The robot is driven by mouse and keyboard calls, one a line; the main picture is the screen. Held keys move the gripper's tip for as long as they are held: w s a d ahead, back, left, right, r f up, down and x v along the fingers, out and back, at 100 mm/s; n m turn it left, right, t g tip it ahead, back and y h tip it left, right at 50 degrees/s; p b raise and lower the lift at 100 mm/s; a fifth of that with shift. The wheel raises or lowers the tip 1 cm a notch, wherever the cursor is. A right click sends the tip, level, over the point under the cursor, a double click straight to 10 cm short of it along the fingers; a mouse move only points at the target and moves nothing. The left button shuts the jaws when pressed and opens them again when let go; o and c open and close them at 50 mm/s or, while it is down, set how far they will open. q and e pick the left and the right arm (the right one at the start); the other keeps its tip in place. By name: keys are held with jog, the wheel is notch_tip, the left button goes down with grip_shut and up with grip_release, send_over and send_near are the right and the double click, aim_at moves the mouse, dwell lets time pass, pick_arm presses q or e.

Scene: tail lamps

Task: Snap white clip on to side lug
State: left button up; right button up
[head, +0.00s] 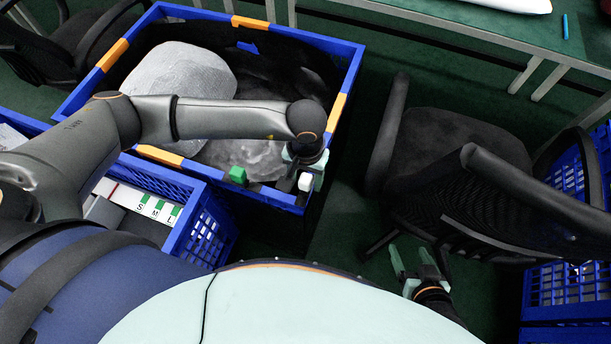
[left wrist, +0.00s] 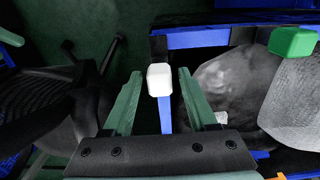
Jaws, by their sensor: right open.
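A white clip (head: 305,181) is at the near right corner of the large blue crate (head: 347,80). It also shows in the left wrist view (left wrist: 159,80), in front of a blue strip of the crate. My left gripper (head: 303,166) is above this corner. In the left wrist view its two fingers (left wrist: 160,82) are apart, with the white clip between their tips and a gap on each side. I cannot tell how the clip meets the crate, and no side lug stands out. My right gripper (head: 414,258) is open and empty, low at the right, near the chair.
A green block (head: 238,175) is on the crate's near rim. Grey sacks (head: 180,80) lie inside. A smaller blue crate (head: 200,225) with S, M, L labels stands in front. A black chair (head: 450,150) is to the right, and a green table (head: 500,30) behind.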

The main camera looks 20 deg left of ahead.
pick_arm(q)
jog(key=shift+o, duration=0.4)
jog(key=shift+f, duration=0.1)
pick_arm(e)
jog(key=shift+f, duration=0.3)
pick_arm(q)
jog(key=shift+w+r, duration=0.1)
jog(key=shift+r, duration=0.6)
notch_tip(320, 180, up, 11)
jog(key=shift+r+p, duration=0.15)
jog(key=shift+p, duration=0.25)
pick_arm(e)
jog(key=shift+n+y, duration=0.3)
jog(key=shift+w+a+r, duration=0.25)
jog(key=shift+a+r, duration=0.4)
jog(key=shift+r, duration=0.2)
jog(key=shift+w+a+r, duration=0.25)
jog(key=shift+a+r, duration=0.4)
jog(key=shift+r, duration=0.15)
pick_arm(q)
jog(key=shift+d, duration=0.1)
